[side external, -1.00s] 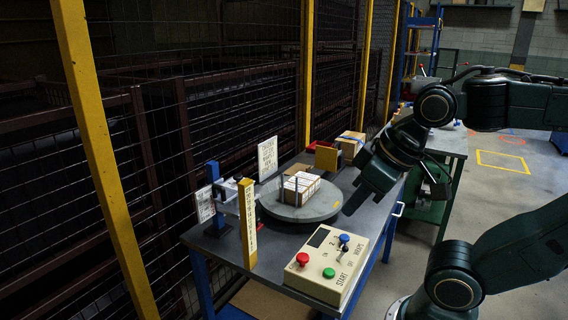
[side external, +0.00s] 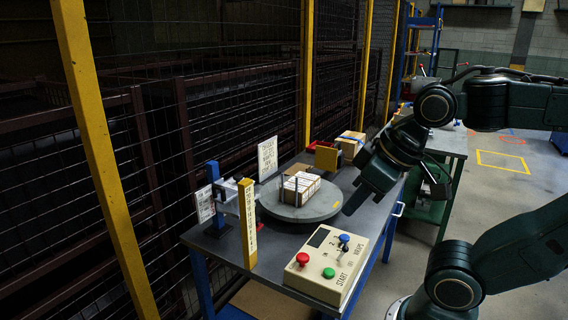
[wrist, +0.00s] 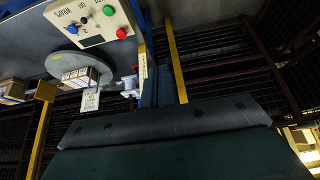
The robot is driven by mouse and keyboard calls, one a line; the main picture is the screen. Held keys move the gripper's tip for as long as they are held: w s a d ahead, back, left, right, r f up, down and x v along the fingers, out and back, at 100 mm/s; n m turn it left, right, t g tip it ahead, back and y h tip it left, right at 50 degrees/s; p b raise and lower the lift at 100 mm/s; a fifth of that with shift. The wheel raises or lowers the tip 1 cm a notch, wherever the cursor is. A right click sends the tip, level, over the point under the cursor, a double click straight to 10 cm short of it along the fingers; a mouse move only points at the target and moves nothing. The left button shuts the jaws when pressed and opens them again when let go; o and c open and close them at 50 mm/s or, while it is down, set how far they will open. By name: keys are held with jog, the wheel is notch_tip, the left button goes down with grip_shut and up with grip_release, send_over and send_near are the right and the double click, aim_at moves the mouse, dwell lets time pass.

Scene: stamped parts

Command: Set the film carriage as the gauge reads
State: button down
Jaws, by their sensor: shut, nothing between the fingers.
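The film carriage (side external: 228,188) is a pale block on a blue mast (side external: 213,184) at the left end of the table, and it also shows in the wrist view (wrist: 130,84). A grey turntable (side external: 281,211) bears white and brown cartons (side external: 300,186). My gripper (side external: 352,208) is shut and empty, above the table's right side, apart from the carriage.
A cream control box (side external: 318,284) with red, green and blue knobs and a dark display sits at the table's front. Wire fencing with yellow posts (side external: 307,75) runs behind the table.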

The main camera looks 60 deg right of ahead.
jog(key=c, duration=1.5)
grip_release()
jog(key=shift+w+r, duration=0.1)
jog(key=shift+o, duration=0.5)
jog(key=shift+w+d+r+m, duration=0.1)
jog(key=shift+w+r+m, duration=0.2)
jog(key=shift+w+m, duration=0.25)
jog(key=w+d+r+m+h, duration=0.1)
jog(key=w+d+r+m, duration=0.1)
jog(key=w+m, duration=0.65)
jog(key=w+d+r+m, duration=0.2)
jog(key=w+r+m, duration=0.1)
jog(key=w+m, duration=0.6)
jog(key=w+d+f+m, duration=0.2)
jog(key=w+m, duration=0.3)
jog(key=w, duration=0.1)
jog(key=w+d+f+m, duration=0.2)
jog(key=w+f+m, duration=0.1)
jog(key=w+m, duration=0.3)
jog(key=w+d+f+m+g+h, duration=0.1)
jog(key=w+d+f+m, duration=0.1)
jog(key=w+m, duration=0.4)
jog(key=shift+w+d+f, duration=0.25)
jog(key=shift+w+f, duration=0.1)
jog(key=shift+w, duration=0.85)
jog(key=shift+f, duration=0.2)
